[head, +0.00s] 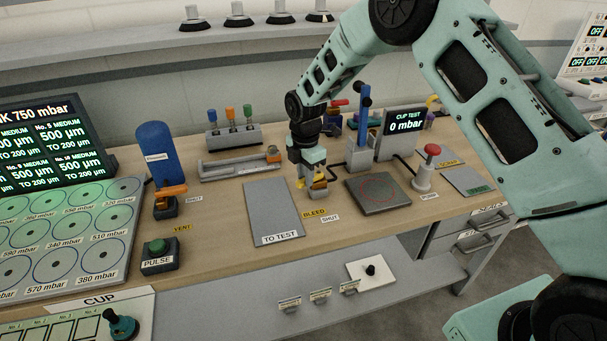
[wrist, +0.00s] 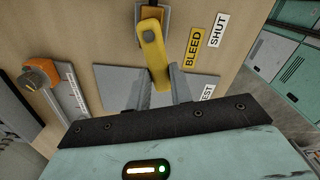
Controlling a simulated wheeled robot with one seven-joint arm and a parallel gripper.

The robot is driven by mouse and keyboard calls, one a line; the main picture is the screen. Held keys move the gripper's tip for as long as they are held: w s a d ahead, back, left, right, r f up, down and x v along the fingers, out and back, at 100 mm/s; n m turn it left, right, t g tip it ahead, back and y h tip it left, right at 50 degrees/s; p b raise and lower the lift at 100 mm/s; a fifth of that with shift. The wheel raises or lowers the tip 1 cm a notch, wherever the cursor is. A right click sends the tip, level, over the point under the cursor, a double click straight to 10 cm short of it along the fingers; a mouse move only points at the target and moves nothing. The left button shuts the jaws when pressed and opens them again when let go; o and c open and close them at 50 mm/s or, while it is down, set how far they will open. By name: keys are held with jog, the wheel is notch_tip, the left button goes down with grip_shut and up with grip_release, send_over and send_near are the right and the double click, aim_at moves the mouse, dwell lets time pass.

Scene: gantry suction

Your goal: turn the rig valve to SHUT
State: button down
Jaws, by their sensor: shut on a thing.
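The rig valve has a yellow lever (wrist: 153,48) on a small block, with its pivot near the top edge of the wrist view. The lever runs down between the fingertips of my gripper (wrist: 160,92), which is shut on it. In the head view my gripper (head: 310,180) reaches straight down over the valve and hides most of it. The yellow BLEED label (wrist: 193,48) and the white SHUT label (wrist: 218,30) lie on the bench to the right of the lever. In the head view the BLEED label (head: 314,213) is in front of the valve.
A grey TO TEST plate (head: 272,208) lies left of the valve. A square plate (head: 378,192), a blue-topped post (head: 364,100) and a red-topped button (head: 430,152) stand to the right. An orange-handled vent valve (head: 168,200) and a blue cylinder (head: 160,150) are farther left.

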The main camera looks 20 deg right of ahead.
jog(key=n, duration=0.1)
jog(key=s+n, duration=0.1)
jog(key=shift+d+n, duration=0.3)
jog(key=shift+n, duration=0.1)
jog(key=shift+s+d+r+n+p, duration=0.1)
jog(key=shift+s+d+n+p, duration=0.45)
jog(key=shift+n, duration=1.3)
jog(key=shift+s+d+f+n+p, duration=0.1)
jog(key=shift+d+n+p, duration=0.75)
jog(key=shift+n, duration=1.05)
jog(key=shift+s+d+r+n+p, duration=0.1)
jog(key=shift+s+d+n+p, duration=0.35)
jog(key=shift+n+p, duration=0.95)
jog(key=shift+w+d+n+b, duration=0.1)
jog(key=shift+n+b, duration=0.35)
jog(key=shift+n, duration=0.1)
jog(key=c, duration=1.2)
grip_release()
jog(key=shift+c, duration=0.2)
notch_tip(320, 180, up, 17)
jog(key=b, duration=0.3)
jog(key=shift+r, duration=0.15)
